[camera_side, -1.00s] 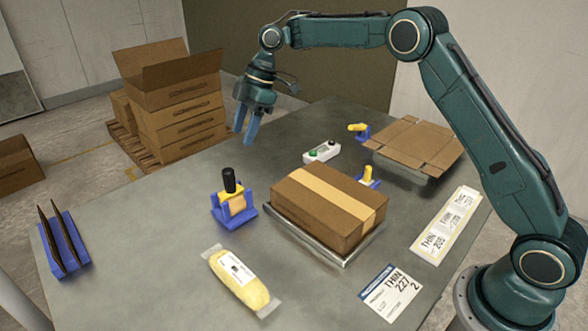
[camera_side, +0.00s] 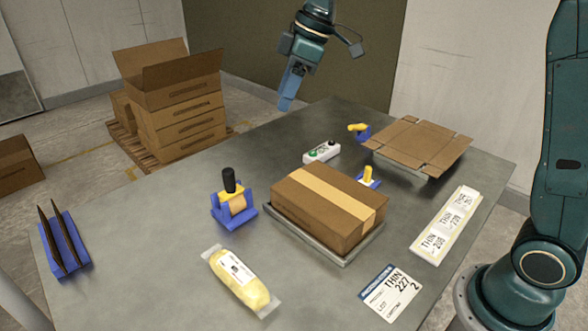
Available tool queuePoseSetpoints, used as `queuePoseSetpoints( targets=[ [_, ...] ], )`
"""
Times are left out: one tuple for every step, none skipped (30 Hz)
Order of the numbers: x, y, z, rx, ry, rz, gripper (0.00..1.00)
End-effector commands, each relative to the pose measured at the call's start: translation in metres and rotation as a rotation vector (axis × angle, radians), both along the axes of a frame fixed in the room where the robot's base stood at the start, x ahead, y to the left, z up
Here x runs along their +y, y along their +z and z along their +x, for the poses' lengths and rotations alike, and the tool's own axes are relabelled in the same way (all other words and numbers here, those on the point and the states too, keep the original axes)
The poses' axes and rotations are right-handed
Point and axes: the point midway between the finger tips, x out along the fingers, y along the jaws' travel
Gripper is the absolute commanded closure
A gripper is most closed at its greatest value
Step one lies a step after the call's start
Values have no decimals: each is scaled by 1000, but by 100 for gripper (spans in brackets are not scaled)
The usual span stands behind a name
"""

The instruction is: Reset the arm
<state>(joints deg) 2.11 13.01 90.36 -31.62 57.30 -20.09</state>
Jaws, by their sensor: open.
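My gripper (camera_side: 287,102) is at the top middle of the side view, high over the table's far edge, with its blue fingers pointing down. It is open and holds nothing. It is well clear of everything on the grey table (camera_side: 160,215). The upper part of my arm runs out of the top of the picture.
A taped carton (camera_side: 315,215) sits on a metal tray at the table's middle. Around it are a tape dispenser (camera_side: 232,205), a wrapped yellow pack (camera_side: 240,280), flat cardboard (camera_side: 420,143), a label strip (camera_side: 445,225) and a button box (camera_side: 321,152). Stacked cartons (camera_side: 180,110) stand behind.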

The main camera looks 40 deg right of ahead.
Motion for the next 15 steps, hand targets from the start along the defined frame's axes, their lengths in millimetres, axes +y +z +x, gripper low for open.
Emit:
queuePoseSetpoints(
  targets=[
    [-1,6,-12,-5,-32,0,48],
    [-2,8,-19,-5,-50,0,48],
    [-4,11,-27,-6,-74,1,48],
    [-5,14,-34,-8,-94,2,48],
    [-6,15,-40,-9,-113,2,48],
    [-8,18,-49,-11,-138,3,48],
    [-9,19,-56,-12,-157,3,48],
    [-10,20,-62,-13,-176,4,48],
    [-12,22,-71,-15,-202,5,48],
    [-13,23,-78,-18,-220,6,48],
    [-14,23,-85,-20,-239,7,48],
    [-16,24,-94,-21,-265,8,48],
    [-18,24,-101,-23,-282,9,48],
    [-19,24,-107,-25,-302,9,48],
    [-21,24,-117,-27,-327,11,48]
  ],
)
